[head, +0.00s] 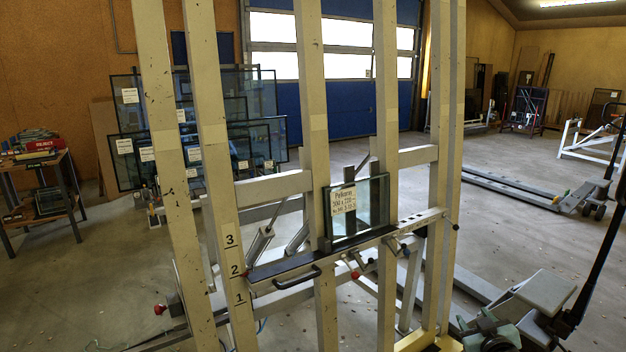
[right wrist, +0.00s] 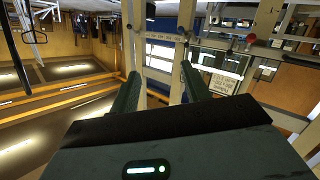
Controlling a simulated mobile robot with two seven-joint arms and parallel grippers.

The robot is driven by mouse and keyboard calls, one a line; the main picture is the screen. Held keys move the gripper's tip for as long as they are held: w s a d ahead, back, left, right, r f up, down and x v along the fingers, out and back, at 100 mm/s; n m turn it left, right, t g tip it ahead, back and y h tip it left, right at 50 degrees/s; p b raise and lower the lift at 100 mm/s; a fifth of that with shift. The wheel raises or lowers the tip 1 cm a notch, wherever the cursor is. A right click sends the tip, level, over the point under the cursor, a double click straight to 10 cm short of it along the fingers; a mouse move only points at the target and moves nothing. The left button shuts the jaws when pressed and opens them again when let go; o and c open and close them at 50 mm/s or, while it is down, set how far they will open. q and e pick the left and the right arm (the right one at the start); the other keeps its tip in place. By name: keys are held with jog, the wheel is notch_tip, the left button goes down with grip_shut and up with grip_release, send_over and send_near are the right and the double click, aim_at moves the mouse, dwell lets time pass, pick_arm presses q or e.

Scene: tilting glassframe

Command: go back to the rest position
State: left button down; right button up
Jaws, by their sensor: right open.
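My right gripper (head: 488,328) shows at the bottom right edge of the head view, low and to the right of the tilting frame. In the right wrist view its two dark green fingers (right wrist: 160,76) stand apart with nothing between them. The tall cream tilting frame (head: 313,110) fills the middle of the head view. A small glass pane (head: 374,204) with a paper label stands on the frame's dark ledge (head: 330,256), apart from my gripper. The label (right wrist: 220,82) also shows in the right wrist view, which is turned over. My left gripper is not in view.
A grey pallet jack (head: 547,291) stands at the right, near my right gripper. Several labelled glass panes (head: 240,150) stand behind the frame at left. A wooden shelf (head: 45,205) is at far left. Open floor (head: 500,165) lies at the back right.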

jog(key=s+a+f+g+y, duration=0.1)
jog(key=s+a+f+g, duration=0.1)
jog(key=s+a+f, duration=0.5)
jog(key=s+a+f+g+y, duration=0.1)
jog(key=s+a+f, duration=0.2)
jog(key=s+f, duration=0.85)
jog(key=s+a+g, duration=0.1)
jog(key=s+a, duration=0.2)
jog(key=s, duration=0.6)
jog(key=s+a+f+g+y, duration=0.1)
jog(key=s+a, duration=0.1)
jog(key=s, duration=0.7)
jog(key=s+a+f+g, duration=0.1)
jog(key=s+a, duration=0.2)
jog(key=s, duration=0.6)
jog(key=shift+a+m+y, duration=0.3)
jog(key=shift+m, duration=0.1)
